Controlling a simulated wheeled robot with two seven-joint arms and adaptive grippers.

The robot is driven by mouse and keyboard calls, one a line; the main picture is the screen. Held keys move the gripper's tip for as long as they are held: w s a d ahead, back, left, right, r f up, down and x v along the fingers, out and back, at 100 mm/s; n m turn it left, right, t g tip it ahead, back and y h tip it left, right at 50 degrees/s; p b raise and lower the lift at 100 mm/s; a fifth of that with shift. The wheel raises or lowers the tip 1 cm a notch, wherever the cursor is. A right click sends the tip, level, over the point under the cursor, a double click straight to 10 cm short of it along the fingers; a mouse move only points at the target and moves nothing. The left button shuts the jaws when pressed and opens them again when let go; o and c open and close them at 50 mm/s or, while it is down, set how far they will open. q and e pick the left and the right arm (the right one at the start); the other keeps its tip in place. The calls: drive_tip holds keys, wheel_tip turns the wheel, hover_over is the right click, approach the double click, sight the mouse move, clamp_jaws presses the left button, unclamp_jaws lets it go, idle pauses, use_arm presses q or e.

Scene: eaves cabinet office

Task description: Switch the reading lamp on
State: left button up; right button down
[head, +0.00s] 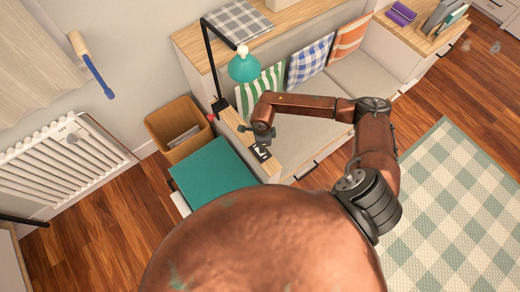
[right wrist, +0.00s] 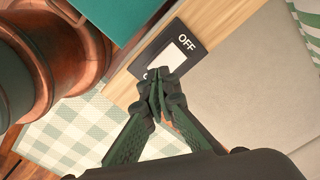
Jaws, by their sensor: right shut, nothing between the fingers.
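The reading lamp has a teal shade (head: 244,68) on a black jointed arm at the end of the bench; I see no clear glow from it. A dark switch plate (head: 264,156) lies on the wooden ledge below the lamp. In the right wrist view the switch plate (right wrist: 191,39) shows a white rocker and the word OFF at its far end. The label at its near end is mostly hidden by my fingers. My right gripper (head: 262,142) is shut and empty. Its fingertips (right wrist: 158,82) overlap the plate's near end; I cannot tell whether they touch it. My left gripper is not in view.
A teal-topped box (head: 213,176) and a wooden bin (head: 178,128) stand left of the ledge. The bench (head: 350,85) carries striped and checked cushions. A white radiator (head: 60,160) is at the left. A checked rug (head: 450,200) covers the right floor.

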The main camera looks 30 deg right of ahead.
drive_tip(key=shift+f+b, duration=0.6)
drive_tip(key=shift+f, duration=0.4)
idle(0.3)
drive_tip(key=shift+r, duration=0.1)
drive_tip(key=shift+r+p, duration=2.2)
drive_tip(key=shift+r, duration=1.25)
